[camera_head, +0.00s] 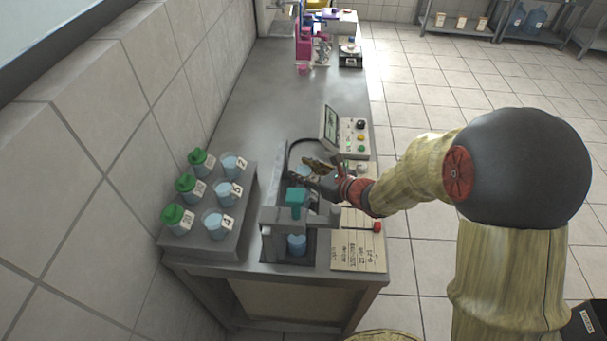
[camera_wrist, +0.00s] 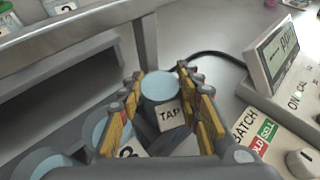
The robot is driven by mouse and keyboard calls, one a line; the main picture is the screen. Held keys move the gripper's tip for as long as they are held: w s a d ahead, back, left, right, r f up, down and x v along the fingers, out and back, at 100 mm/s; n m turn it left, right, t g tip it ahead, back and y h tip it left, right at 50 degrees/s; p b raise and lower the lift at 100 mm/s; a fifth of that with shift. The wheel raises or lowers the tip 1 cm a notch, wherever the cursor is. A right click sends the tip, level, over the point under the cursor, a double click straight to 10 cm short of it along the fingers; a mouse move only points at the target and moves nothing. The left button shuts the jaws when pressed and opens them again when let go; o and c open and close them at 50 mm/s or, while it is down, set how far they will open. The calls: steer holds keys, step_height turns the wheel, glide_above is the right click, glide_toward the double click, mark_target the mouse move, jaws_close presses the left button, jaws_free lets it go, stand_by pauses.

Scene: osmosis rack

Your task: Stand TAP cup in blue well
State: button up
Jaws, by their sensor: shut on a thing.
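The TAP cup (camera_wrist: 168,114) is a small cup with pale blue contents and a white TAP label. In the wrist view it sits between the two yellow-and-grey fingers of my gripper (camera_wrist: 160,82), which is shut on it. In the head view my gripper (camera_head: 318,176) is over the back part of the grey rack device (camera_head: 270,217), and the cup is mostly hidden by the fingers. I cannot tell whether the cup's base touches anything. I cannot make out the blue well for certain.
Another cup (camera_head: 297,245) stands at the device's front, below a teal block (camera_head: 296,197). A tray (camera_head: 235,215) at left holds green-capped bottles and numbered cups. A control panel (camera_head: 355,137) with a screen stands behind. The bench (camera_head: 270,90) beyond is largely clear.

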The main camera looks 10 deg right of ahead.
steer(key=shift+f, duration=0.15)
steer(key=o, duration=0.6)
steer(key=shift+o, duration=0.9)
